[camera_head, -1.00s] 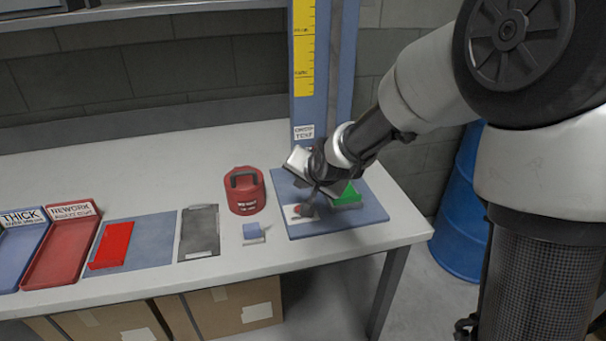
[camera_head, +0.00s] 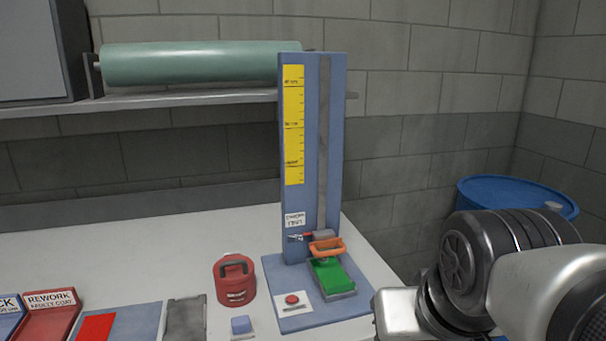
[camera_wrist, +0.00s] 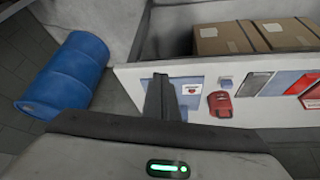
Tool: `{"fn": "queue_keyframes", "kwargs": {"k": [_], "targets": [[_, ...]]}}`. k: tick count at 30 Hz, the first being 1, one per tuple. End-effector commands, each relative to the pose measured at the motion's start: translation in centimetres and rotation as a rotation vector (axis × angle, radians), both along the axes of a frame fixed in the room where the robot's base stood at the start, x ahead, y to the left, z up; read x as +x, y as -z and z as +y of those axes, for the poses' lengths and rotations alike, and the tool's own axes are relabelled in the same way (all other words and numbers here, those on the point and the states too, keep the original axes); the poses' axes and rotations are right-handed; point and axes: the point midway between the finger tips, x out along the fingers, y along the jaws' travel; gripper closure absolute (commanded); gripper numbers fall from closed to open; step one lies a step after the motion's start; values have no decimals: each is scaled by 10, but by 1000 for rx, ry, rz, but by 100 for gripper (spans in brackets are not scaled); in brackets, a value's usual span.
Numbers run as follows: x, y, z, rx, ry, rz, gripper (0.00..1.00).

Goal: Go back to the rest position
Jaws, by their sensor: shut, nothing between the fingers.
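My gripper (camera_wrist: 165,98) shows in the wrist view with its dark fingers together and nothing between them. It is clear of the table, which appears beyond the fingers. In the head view my arm is folded at the lower right, beside the table's right end, and the fingertips cannot be made out there. The blue drop-test stand (camera_head: 335,150) stands upright on the table, with a yellow scale and an orange handle (camera_head: 327,246) above a green piece (camera_head: 331,274). A red button (camera_head: 291,299) sits on its base.
A red round weight (camera_head: 234,281) stands left of the stand. The red rework tray (camera_head: 48,302) and a red piece (camera_head: 96,327) lie further left. A blue barrel (camera_head: 510,192) stands on the floor right of the table. Cardboard boxes (camera_wrist: 225,38) show in the wrist view.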

Motion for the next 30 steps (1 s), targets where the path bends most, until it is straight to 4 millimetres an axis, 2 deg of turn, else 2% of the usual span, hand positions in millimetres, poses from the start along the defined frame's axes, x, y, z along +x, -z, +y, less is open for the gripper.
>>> {"fn": "queue_keyframes", "kwargs": {"k": [1,3,8,18,23,30], "targets": [[-13,0,-2,-1,-11,4,100],[-12,-26,-2,-3,-13,10,100],[-11,-60,-2,-3,-11,10,100],[-11,-153,-2,-2,-10,9,100],[-11,-170,-2,-2,-10,9,100],[-11,-169,-2,-2,-10,8,100]]}}
